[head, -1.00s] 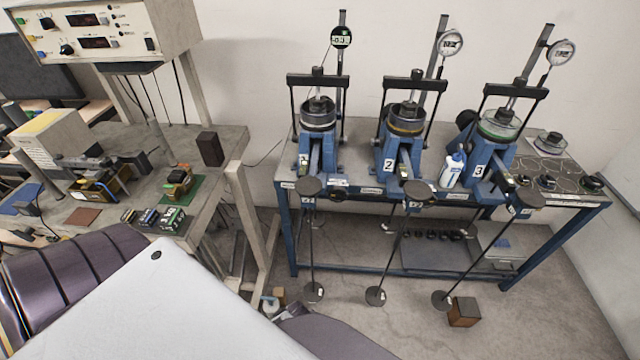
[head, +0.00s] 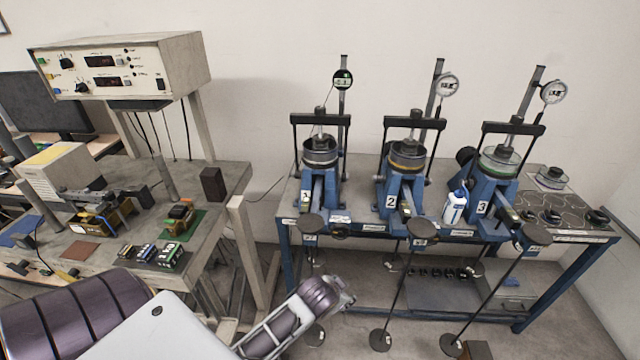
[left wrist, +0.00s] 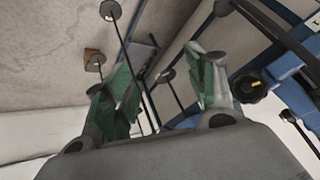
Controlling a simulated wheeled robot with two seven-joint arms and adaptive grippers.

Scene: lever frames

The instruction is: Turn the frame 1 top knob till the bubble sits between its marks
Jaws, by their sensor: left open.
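Frame 1 (head: 308,190) is the leftmost of three blue lever frames on the bench. Its crossbar (head: 336,119) carries a small dark top knob (head: 319,112), above the round cell (head: 320,152). The bubble and its marks are too small to make out. My left arm enters the head view from the lower left, its far end low in front of the bench, well below and apart from the top knob. In the left wrist view my left gripper (left wrist: 165,90) has its two green-padded fingers apart with nothing between them. My right gripper is not in view.
A black knob with a yellow mark (left wrist: 250,88) shows beside blue metal in the left wrist view. Hanging rods with round plates (head: 381,340) stand before the bench. A white bottle (head: 454,206) stands between frames 2 and 3. A cluttered table (head: 232,180) is at left.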

